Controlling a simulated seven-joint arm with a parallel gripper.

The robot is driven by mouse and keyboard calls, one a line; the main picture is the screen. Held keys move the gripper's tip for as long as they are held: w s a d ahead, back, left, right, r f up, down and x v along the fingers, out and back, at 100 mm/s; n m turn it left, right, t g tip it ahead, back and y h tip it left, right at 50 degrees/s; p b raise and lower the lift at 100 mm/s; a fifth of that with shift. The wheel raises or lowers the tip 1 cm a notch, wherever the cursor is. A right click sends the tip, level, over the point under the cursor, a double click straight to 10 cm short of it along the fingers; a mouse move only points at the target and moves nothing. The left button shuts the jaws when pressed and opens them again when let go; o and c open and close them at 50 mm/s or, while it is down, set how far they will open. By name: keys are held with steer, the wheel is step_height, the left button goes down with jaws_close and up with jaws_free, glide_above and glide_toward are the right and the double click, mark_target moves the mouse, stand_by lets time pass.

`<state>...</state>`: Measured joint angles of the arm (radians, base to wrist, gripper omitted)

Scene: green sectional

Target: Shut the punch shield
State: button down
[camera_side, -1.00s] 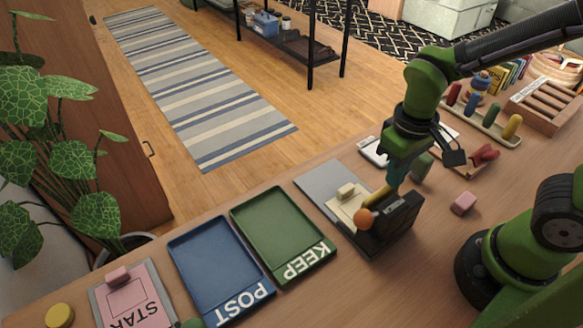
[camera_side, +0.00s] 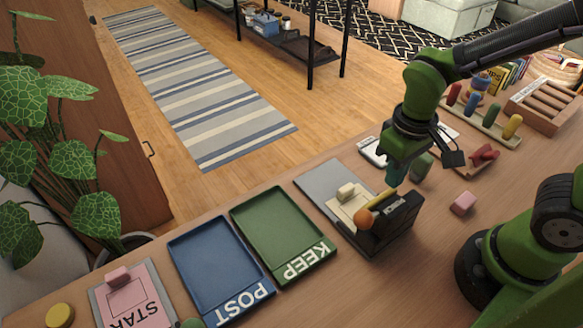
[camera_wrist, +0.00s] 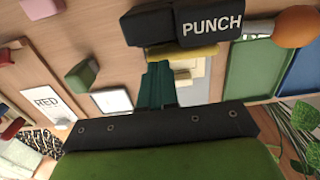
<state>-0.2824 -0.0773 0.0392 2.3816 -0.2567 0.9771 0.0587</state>
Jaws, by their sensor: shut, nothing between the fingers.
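The punch is a black block on a base; in the side view its dark body (camera_side: 397,222) stands at the front edge of a grey plate, with an orange ball (camera_side: 364,219) at its left. In the wrist view its black block (camera_wrist: 212,24) reads PUNCH and the orange ball (camera_wrist: 296,26) is at the right. A yellow bar (camera_side: 381,199) runs along the punch; it also shows in the wrist view (camera_wrist: 190,51). I cannot tell which part is the shield. My gripper (camera_side: 396,178) is shut and empty, right behind the punch. Its teal fingertips (camera_wrist: 158,68) appear close to the yellow bar; contact is unclear.
A cream block (camera_side: 346,190) sits on the grey plate (camera_side: 322,176). The green KEEP tray (camera_side: 248,214) and blue POST tray (camera_side: 183,256) stand to the left. A pink block (camera_side: 463,203) lies right of the punch.

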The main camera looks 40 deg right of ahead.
step_height(320, 180, up, 7)
steer(key=shift+r, duration=0.2)
stand_by(0.6)
